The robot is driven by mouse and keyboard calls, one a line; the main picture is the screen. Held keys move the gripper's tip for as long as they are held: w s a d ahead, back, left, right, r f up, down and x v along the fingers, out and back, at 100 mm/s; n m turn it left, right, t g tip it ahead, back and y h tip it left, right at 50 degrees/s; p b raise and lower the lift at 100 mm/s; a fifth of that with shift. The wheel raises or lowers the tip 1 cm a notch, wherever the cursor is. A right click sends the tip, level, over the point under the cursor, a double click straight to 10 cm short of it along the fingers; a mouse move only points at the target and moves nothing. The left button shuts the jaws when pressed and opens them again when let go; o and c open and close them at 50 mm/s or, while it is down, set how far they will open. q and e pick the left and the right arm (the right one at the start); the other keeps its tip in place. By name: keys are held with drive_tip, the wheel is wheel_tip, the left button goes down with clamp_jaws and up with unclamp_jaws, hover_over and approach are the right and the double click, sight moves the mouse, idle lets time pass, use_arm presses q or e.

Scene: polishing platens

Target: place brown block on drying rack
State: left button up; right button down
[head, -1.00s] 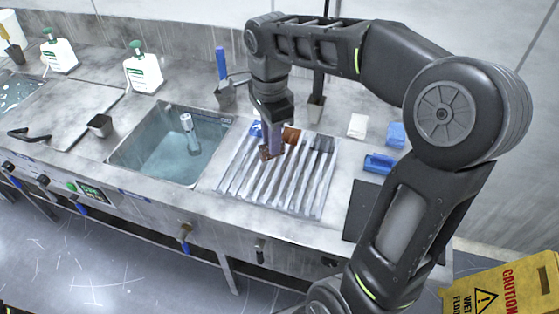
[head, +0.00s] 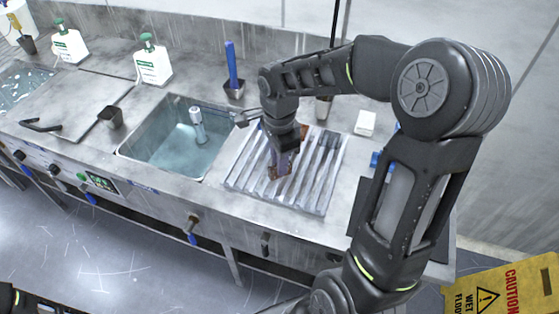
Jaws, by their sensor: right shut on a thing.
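The drying rack (head: 318,187) is a ribbed metal grate set in the counter, right of the sink. My right gripper (head: 281,168) points down over the left-middle of the rack. It is shut on the brown block (head: 273,173), which shows only in part between and below the fingers. The block is at or just above the ribs; I cannot tell if it touches them. Another brown piece (head: 303,131) shows at the rack's back edge, partly hidden by my wrist. My left gripper is not in view.
A water-filled sink (head: 172,158) with an upright grey-blue cylinder (head: 197,124) lies left of the rack. A holder with a blue-handled tool (head: 232,70) stands behind. A white box (head: 365,122) sits to the right. The rack's right ribs look clear.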

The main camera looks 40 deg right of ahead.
drive_tip(key=shift+f, duration=0.3)
drive_tip(key=shift+f, duration=0.2)
drive_tip(key=c, duration=1.3)
unclamp_jaws()
drive_tip(key=shift+r, duration=0.1)
drive_tip(key=shift+c, duration=0.2)
drive_tip(key=shift+r, duration=0.1)
wheel_tip(320, 180, up, 12)
drive_tip(key=b, duration=0.1)
